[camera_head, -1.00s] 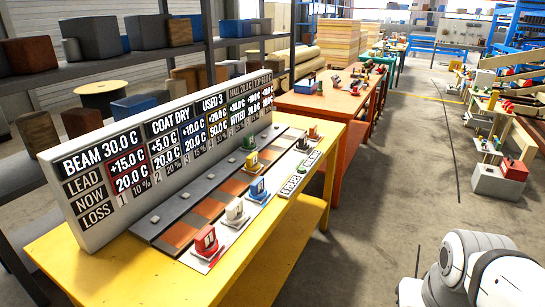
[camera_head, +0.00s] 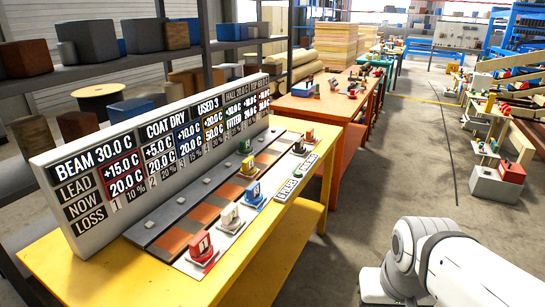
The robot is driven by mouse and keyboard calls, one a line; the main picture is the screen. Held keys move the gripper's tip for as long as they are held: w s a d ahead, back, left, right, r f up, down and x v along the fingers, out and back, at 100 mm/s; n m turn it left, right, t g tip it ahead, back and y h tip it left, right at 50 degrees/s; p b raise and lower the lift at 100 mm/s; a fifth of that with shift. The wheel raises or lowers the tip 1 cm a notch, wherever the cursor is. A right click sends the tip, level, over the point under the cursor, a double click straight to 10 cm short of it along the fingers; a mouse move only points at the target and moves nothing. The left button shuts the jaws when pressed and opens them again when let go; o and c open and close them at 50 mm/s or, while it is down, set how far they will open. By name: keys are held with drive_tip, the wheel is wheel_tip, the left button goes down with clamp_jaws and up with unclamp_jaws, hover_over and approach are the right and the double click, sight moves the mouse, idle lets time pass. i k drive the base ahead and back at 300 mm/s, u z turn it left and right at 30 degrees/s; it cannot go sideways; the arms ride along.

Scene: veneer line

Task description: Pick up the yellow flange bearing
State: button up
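No thing is clearly recognisable as a yellow flange bearing. My white arm (camera_head: 430,258) shows at the lower right, well apart from the table. My gripper is not in view.
A display board (camera_head: 100,185) stands along the yellow table. Red (camera_head: 203,246), white (camera_head: 231,216) and blue (camera_head: 254,192) pieces stand before it. An orange table (camera_head: 325,103) lies behind. The aisle floor (camera_head: 405,160) is clear. A grey block (camera_head: 492,185) stands right.

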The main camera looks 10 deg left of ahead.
sight(249, 169)
drive_tip(key=i, duration=0.9)
drive_tip(key=u, duration=0.05)
